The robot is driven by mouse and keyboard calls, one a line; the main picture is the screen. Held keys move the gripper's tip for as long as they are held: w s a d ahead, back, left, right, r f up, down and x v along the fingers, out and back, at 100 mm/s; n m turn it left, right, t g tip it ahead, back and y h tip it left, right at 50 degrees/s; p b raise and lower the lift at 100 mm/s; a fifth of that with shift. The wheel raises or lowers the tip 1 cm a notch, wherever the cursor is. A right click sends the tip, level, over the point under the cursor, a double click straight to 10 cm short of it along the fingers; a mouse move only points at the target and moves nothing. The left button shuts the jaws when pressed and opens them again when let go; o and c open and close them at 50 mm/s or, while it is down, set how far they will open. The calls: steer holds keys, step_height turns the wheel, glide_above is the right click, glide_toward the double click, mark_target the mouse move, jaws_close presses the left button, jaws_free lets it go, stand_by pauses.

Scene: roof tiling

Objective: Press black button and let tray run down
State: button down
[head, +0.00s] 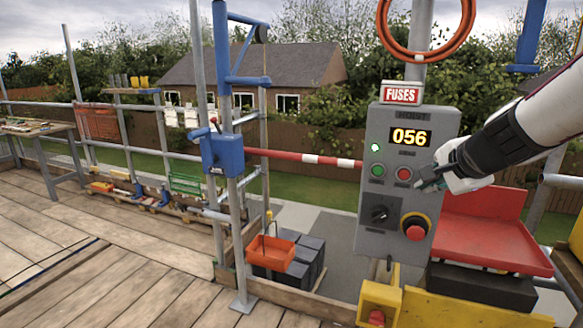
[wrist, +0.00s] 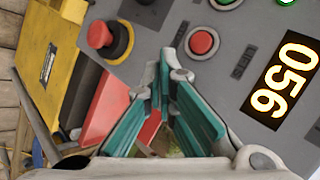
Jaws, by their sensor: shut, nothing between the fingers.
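A grey control box (head: 393,245) has a lit display reading 056, a green button (head: 377,170), a red button (head: 404,173), a black rotary-looking knob (head: 379,214) and a red mushroom button (head: 415,229) on a yellow ring. The knob is the only black control I make out; it is partly cut off in the wrist view (wrist: 146,3). A red tray (head: 490,232) stands right of the box, above a dark block. My gripper (head: 420,184) is shut and empty, close to the box's right side below the red button. Its teal-lined fingers (wrist: 164,72) meet at the tips.
A yellow housing (head: 380,300) with a red button sits below the box. A red-white barrier bar (head: 305,158) runs left to a blue post bracket (head: 222,153). An orange bin (head: 270,252) hangs near dark blocks. The plank floor (head: 120,270) is largely clear.

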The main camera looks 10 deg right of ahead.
stand_by(0.7)
steer(key=shift+w+d, duration=0.25)
steer(key=shift+w, duration=0.1)
